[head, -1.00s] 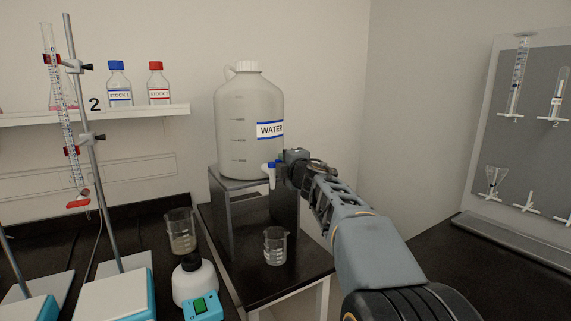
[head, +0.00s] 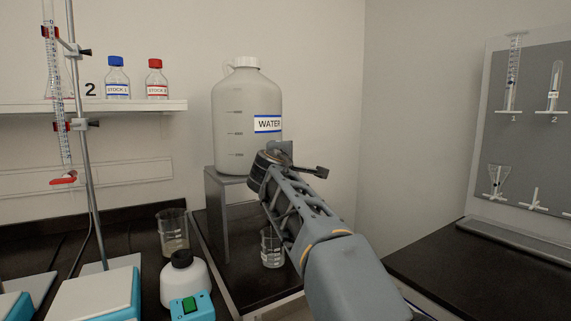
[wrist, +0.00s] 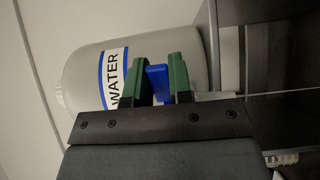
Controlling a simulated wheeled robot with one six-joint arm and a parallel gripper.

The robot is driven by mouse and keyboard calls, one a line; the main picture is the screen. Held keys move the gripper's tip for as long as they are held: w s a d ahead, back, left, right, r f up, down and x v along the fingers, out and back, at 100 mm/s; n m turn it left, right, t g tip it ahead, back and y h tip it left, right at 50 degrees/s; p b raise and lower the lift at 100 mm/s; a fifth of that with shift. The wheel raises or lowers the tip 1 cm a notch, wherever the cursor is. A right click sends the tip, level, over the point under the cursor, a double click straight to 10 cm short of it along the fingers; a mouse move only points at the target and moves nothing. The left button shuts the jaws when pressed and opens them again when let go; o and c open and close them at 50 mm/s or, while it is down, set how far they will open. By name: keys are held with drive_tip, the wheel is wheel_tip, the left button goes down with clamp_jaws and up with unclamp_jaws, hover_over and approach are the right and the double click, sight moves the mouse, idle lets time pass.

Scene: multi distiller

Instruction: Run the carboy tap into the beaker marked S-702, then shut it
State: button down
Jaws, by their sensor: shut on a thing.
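The white carboy (head: 232,125) labelled WATER stands on a dark raised stand (head: 217,215) at the centre of the head view. It also shows in the wrist view (wrist: 85,75), turned sideways. My gripper (wrist: 158,78) has its green fingers shut on the blue tap handle (wrist: 158,85), low beside the carboy. In the head view the tap is hidden behind my gripper and wrist. A clear beaker (head: 270,252) stands below, partly covered by my arm; its marking is unreadable. A thin pale line runs from the tap side in the wrist view; I cannot tell whether it is water.
A burette stand (head: 85,150) is further left. A shelf (head: 90,106) holds stock bottles. The right bench (head: 480,275) is largely clear.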

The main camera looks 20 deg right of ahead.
idle(0.4)
drive_tip(key=c, duration=1)
unclamp_jaws()
drive_tip(key=b+v, duration=0.1)
drive_tip(key=v, duration=1.2)
drive_tip(key=shift+s+a, duration=0.3)
drive_tip(key=shift+p, duration=0.3)
drive_tip(key=s+a+f+m+g+y+p, duration=0.1)
drive_tip(key=s+f+m+g+y+p, duration=0.2)
drive_tip(key=p, duration=0.5)
drive_tip(key=s+a+f+m+g+y+p, duration=0.1)
drive_tip(key=s+f+m+g+y+p, duration=0.2)
drive_tip(key=s+f+p, duration=0.3)
drive_tip(key=s+a+f+m+g+y+p, duration=0.2)
drive_tip(key=s+p, duration=0.5)
drive_tip(key=p, duration=0.4)
wheel_tip(320, 180, down, 2)
drive_tip(key=shift+f+m+g+y+p, duration=0.1)
drive_tip(key=shift+m+g+y+p, duration=0.1)
drive_tip(key=shift+m+g+y, duration=0.45)
drive_tip(key=shift+f+m+g+y+p, duration=0.15)
drive_tip(key=shift+m+g+y, duration=0.1)
drive_tip(key=shift+m+g, duration=0.8)
